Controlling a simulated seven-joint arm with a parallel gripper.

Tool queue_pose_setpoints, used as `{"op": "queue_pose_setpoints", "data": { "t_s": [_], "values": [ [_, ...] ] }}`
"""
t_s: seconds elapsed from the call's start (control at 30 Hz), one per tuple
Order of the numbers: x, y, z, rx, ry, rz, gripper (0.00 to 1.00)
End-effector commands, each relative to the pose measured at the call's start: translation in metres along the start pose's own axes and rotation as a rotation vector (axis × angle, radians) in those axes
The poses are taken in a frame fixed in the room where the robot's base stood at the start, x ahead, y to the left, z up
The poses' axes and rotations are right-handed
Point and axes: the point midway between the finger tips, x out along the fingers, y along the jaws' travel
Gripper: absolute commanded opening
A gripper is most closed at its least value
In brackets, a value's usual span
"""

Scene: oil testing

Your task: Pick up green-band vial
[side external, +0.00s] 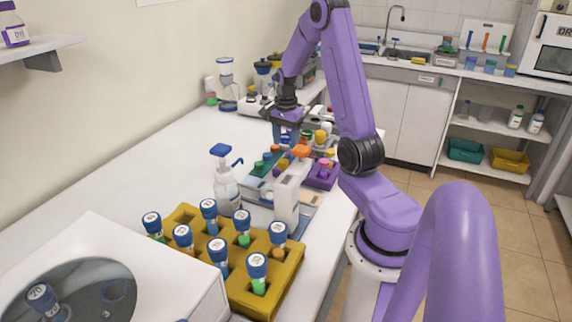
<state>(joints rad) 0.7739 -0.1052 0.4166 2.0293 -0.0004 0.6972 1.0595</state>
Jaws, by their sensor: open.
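Several blue-capped vials stand upright in a yellow rack (235,290) at the front. Three show green below the cap: one at the front right (257,272), one in the middle (242,233) and one at the back left (152,227). The others show blue or orange. I cannot tell which one is the green-band vial. My gripper (285,138) is open and points down over the far part of the bench, well behind the yellow rack. It is above the small coloured racks, and its fingertips are small and partly hard to make out.
A white pump bottle (227,185) and a white dispenser with an orange top (290,190) stand between my gripper and the yellow rack. A teal rack (252,184) and a purple rack (322,182) lie near my gripper. A white centrifuge (150,270) is front left. The bench's left side is clear.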

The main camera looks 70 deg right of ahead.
Motion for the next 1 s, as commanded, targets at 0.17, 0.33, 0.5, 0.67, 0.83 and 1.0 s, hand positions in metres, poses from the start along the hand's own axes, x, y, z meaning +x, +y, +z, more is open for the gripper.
{"op": "queue_pose_setpoints", "data": {
  "t_s": [0.17,0.33,0.5,0.67,0.83,1.0],
  "values": [
    [0.013,0.0,0.0,0.001,0.0,-0.001,0.59],
    [0.026,-0.001,-0.002,0.001,-0.001,0.002,0.59],
    [0.05,-0.002,-0.004,0.001,-0.001,0.003,0.59],
    [0.064,-0.002,-0.004,0.001,-0.001,0.001,0.59],
    [0.066,-0.003,-0.004,0.001,0.001,-0.002,0.59],
    [0.066,-0.003,-0.004,0.001,0.001,-0.001,0.43]
  ]
}}
